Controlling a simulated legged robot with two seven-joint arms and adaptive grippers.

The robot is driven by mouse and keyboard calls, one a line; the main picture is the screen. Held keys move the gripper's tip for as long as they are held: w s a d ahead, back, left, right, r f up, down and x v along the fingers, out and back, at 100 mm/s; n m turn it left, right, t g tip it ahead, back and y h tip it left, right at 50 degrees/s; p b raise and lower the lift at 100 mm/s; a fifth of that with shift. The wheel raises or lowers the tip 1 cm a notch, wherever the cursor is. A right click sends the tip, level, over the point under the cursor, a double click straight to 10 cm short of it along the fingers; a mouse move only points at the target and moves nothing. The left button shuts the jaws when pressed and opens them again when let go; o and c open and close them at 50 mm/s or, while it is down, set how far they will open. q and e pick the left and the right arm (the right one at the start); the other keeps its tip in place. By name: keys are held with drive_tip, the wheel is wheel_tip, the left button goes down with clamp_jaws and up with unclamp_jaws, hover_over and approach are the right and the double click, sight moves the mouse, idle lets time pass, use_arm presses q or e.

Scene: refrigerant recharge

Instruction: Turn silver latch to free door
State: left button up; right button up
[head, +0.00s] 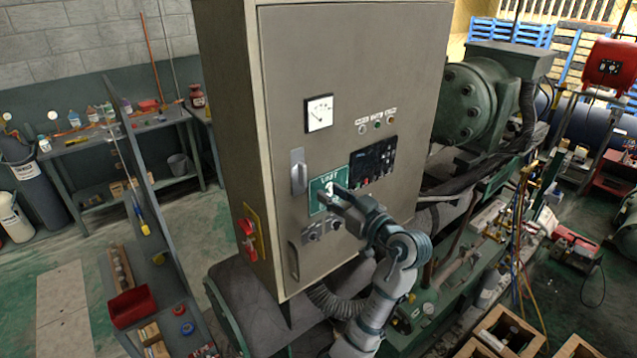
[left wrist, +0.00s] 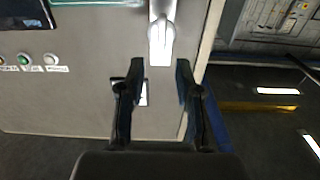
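The silver latch (head: 298,172) is on the left side of the beige cabinet door (head: 415,60), upright in its plate. The door looks closed. In the left wrist view the latch (left wrist: 161,32) lies at the top centre, beyond the fingertips. My left gripper (head: 343,194) is in front of the green sign, to the right of the latch and slightly lower in the picture. In the left wrist view my left gripper (left wrist: 157,75) has its two dark fingers apart with nothing held between them. I see no contact with the latch. My right gripper is not in view.
The door also carries a white gauge (head: 319,113), a dark display (head: 373,162), small lamps and a lower handle (head: 293,260). A red-and-yellow switch (head: 247,228) is on the cabinet's left side. Green machinery (head: 480,100) stands to the right, shelving to the left.

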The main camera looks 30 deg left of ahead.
sight(306, 177)
use_arm(q)
drive_tip(key=p+x, duration=0.1)
drive_tip(key=x, duration=0.6)
drive_tip(key=shift+a+p, duration=0.35)
drive_tip(key=shift+p, duration=0.05)
drive_tip(key=shift+w+a, duration=0.15)
drive_tip(key=shift+c, duration=0.7)
drive_tip(key=c, duration=0.4)
clamp_jaws()
drive_tip(key=shift+f+n+b, duration=0.15)
drive_tip(key=shift+n+b, duration=0.25)
drive_tip(key=shift+b, duration=0.35)
drive_tip(key=shift+n+b, duration=1)
drive_tip(key=shift+b, duration=0.25)
drive_tip(key=shift+n+b, duration=0.5)
drive_tip(key=shift+b, duration=0.1)
drive_tip(key=shift+n, duration=0.3)
drive_tip(key=shift+r, duration=0.2)
